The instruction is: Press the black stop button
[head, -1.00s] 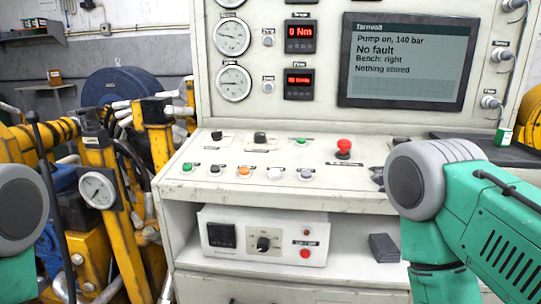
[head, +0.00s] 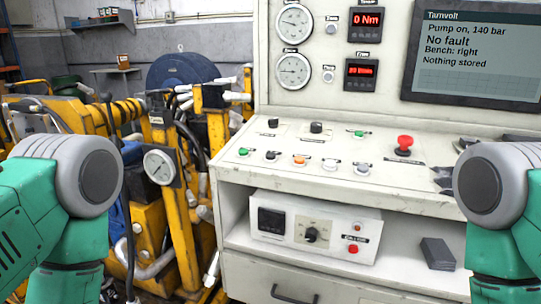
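The black button (head: 271,155) is a small round cap in the front row of the bench's sloped panel (head: 235,167). It sits between a green button (head: 243,152) on its left and an orange one (head: 299,160) on its right. A white and a grey button follow to the right. Behind them are two black knobs (head: 316,127), a green button and a red mushroom button (head: 404,144). My arms show at both lower sides, clear of the black button.
A screen (head: 478,55) reads pump on, 140 bar, no fault. Below the panel, a shelf holds a control box (head: 290,228) and a dark block (head: 437,253). Small dark shapes (head: 444,178) lie beside my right arm, unclear. Yellow machinery (head: 165,195) crowds the left.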

